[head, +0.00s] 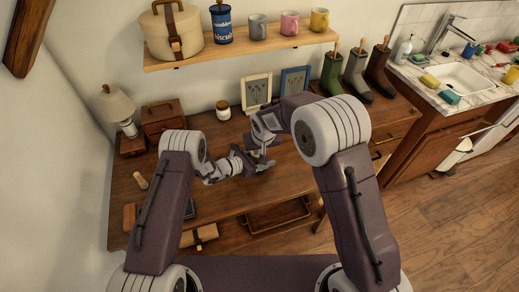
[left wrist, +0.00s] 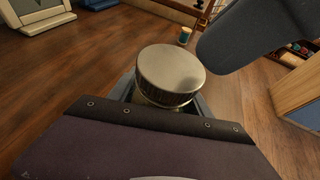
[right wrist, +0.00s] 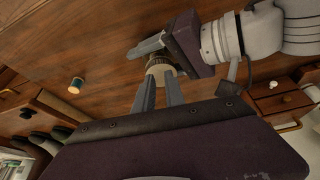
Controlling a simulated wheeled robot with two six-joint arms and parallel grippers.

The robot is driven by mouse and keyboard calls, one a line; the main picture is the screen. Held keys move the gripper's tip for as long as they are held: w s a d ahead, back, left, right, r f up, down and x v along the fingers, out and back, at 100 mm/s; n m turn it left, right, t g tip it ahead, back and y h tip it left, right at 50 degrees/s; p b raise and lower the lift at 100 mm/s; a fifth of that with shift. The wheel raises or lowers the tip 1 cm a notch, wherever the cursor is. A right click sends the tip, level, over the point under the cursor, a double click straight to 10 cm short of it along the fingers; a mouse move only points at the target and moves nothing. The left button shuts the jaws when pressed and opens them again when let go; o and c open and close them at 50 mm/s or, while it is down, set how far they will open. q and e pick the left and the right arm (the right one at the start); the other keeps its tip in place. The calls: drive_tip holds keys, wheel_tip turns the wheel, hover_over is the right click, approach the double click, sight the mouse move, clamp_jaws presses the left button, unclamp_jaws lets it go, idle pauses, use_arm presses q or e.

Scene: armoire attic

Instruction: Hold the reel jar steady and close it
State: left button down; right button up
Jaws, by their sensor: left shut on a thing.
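The reel jar (left wrist: 170,75) is in the left wrist view, with a wide, round, pale metal lid and a ribbed dark rim on its top. My left gripper (head: 240,162) is shut on the jar's body beneath the lid, low over the table. My right gripper (head: 263,161) is close beside it. In the right wrist view the right gripper's two fingers (right wrist: 158,88) stand apart, with the jar (right wrist: 158,66) at their tips; I cannot tell whether they touch it. The arms hide most of the jar in the head view. Whether the lid is fully seated is unclear.
A blue thread reel (right wrist: 76,85) stands on the wooden table near the grippers. A small white-lidded jar (head: 223,109) and two picture frames (head: 257,91) stand along the back. Wooden boxes (head: 162,114) and a lamp (head: 117,105) are at the left. A shelf (head: 240,48) hangs above.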

drive_tip(key=v, duration=0.3)
drive_tip(key=shift+s+r, duration=0.25)
drive_tip(key=shift+r, duration=0.05)
drive_tip(key=o, duration=0.8)
drive_tip(key=shift+w+n, duration=0.1)
drive_tip(key=shift+n, duration=0.2)
drive_tip(key=o, duration=0.4)
drive_tip(key=shift+s+d+f+n, duration=0.2)
drive_tip(key=shift+s+n, duration=0.15)
drive_tip(key=shift+n, duration=0.55)
wheel_tip(320, 180, up, 6)
drive_tip(key=w+n+g+h, duration=0.1)
drive_tip(key=w+n+g, duration=0.15)
drive_tip(key=n, duration=1.75)
drive_tip(key=f+n, duration=0.1)
drive_tip(key=n, duration=0.1)
drive_tip(key=w+a+f+n+g, duration=0.1)
drive_tip(key=f+n, duration=0.1)
drive_tip(key=w+f+n+g, duration=0.1)
drive_tip(key=shift+w+a+f+n, duration=0.2)
drive_tip(key=shift+w+n, duration=0.05)
drive_tip(key=shift+n, duration=0.15)
